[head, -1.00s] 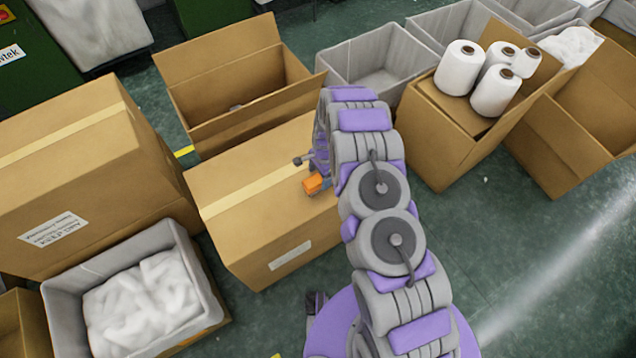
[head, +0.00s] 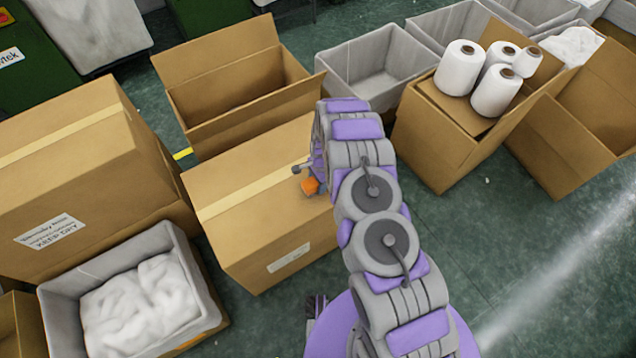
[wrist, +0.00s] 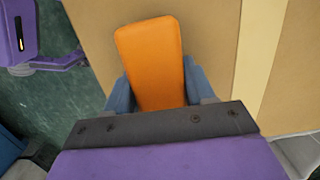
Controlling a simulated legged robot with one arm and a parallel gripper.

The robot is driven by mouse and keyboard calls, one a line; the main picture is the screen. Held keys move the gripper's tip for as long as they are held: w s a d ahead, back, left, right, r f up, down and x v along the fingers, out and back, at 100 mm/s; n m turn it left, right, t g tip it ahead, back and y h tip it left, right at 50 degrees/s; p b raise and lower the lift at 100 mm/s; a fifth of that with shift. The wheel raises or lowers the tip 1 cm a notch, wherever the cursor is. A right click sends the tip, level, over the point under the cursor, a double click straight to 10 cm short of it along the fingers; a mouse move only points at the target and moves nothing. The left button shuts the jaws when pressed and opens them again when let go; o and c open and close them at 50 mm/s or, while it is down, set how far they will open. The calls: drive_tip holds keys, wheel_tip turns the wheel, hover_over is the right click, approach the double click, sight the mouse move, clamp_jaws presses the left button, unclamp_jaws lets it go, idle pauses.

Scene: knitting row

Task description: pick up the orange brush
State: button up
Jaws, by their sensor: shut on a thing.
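The orange brush (head: 310,186) is at the right part of the top of a closed, taped cardboard box (head: 240,222) in the head view. In the wrist view the orange brush (wrist: 152,62) fills the upper middle, over the brown cardboard. My gripper (wrist: 160,92) is shut on the brush, with a blue-grey finger on each side of it. In the head view my gripper (head: 318,187) is small and partly hidden by my arm. I cannot tell whether the brush still touches the box top.
A larger closed box (head: 85,170) and a grey bin of white material (head: 62,283) stand at the left. An open empty box (head: 195,90) is behind. A box with several white yarn cones (head: 440,135) stands at the right. Green floor (head: 490,250) is clear at the right.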

drive_tip(key=shift+a, duration=0.15)
drive_tip(key=shift+c, duration=1.3)
drive_tip(key=shift+r+p, duration=0.3)
drive_tip(key=shift+r, duration=0.25)
wheel_tip(320, 180, up, 3)
drive_tip(key=shift+f+p, duration=0.1)
drive_tip(key=shift+p, duration=0.5)
drive_tip(key=s+d+r+p, duration=0.1)
drive_tip(key=s+d+p, duration=0.2)
drive_tip(key=s+d, duration=0.6)
drive_tip(key=s, duration=0.4)
drive_tip(key=shift+s, duration=0.1)
